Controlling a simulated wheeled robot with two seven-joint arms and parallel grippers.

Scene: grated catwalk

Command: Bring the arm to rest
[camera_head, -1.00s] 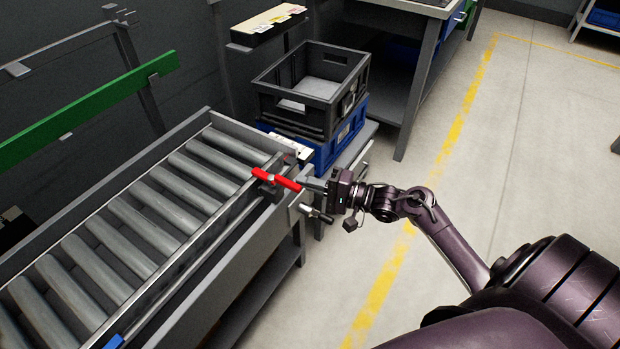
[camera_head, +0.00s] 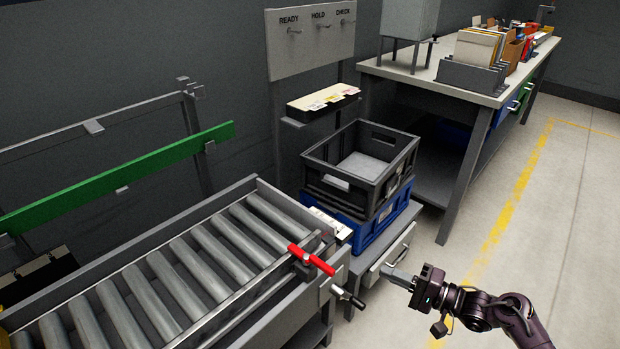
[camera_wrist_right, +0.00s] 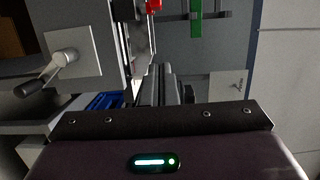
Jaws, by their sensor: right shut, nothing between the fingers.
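My right gripper (camera_head: 388,273) is shut and empty, at the lower right of the head view. It is in the air to the right of the conveyor's end, apart from the red handle (camera_head: 311,260) and the black-tipped lever (camera_head: 348,297). My dark purple right arm (camera_head: 510,312) reaches in from the lower right corner. In the right wrist view the closed fingers (camera_wrist_right: 166,86) point away from the camera with nothing between them. A piece of red (camera_wrist_right: 153,6) shows at the top there. My left arm and gripper are not in view.
The roller conveyor (camera_head: 172,285) fills the lower left. A black crate (camera_head: 340,185) is stacked on a blue crate (camera_head: 378,232) on a small stand beside its end. A workbench (camera_head: 425,75) stands behind. The floor at the right, with a yellow line (camera_head: 505,212), is clear.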

